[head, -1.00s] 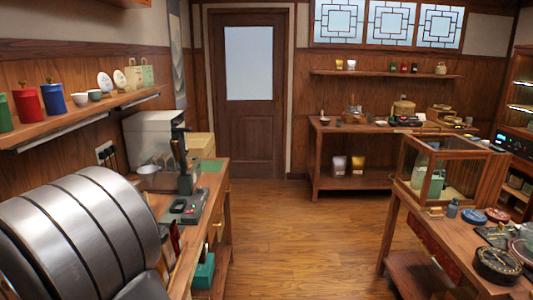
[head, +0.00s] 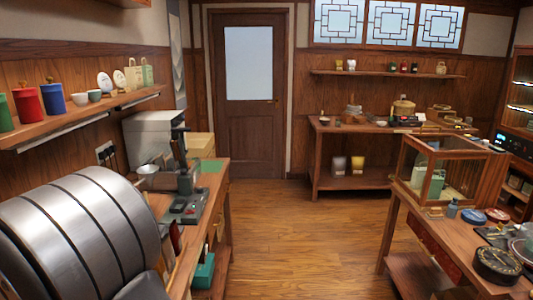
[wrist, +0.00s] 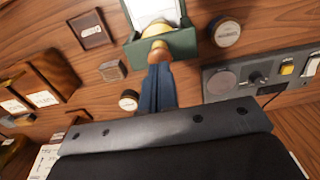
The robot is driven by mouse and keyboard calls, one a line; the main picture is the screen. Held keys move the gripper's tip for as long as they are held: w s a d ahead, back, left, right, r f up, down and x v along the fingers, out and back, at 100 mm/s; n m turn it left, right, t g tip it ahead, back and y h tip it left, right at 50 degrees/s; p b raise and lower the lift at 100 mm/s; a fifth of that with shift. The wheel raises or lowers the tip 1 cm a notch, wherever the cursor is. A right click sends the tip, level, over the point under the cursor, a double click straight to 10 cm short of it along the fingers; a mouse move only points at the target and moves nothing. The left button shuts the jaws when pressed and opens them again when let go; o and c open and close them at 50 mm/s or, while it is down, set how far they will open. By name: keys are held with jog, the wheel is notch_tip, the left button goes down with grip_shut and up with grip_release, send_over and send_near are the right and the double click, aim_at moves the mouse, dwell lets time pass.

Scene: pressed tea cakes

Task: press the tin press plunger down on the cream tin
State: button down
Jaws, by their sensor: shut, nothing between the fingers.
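I cannot make out the cream tin for certain; the press and my fingers cover part of that area. My gripper cannot be made out in the head view.
A grey control box (wrist: 262,75) is at right, and brown wooden blocks (wrist: 48,72) are at left. In the head view a large banded metal drum (head: 80,225) fills the lower left; the middle floor is clear.

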jog(key=shift+f, duration=0.2)
jog(key=shift+f, duration=1.25)
jog(key=shift+r, duration=2.45)
jog(key=shift+f, duration=1.65)
jog(key=shift+w, duration=0.1)
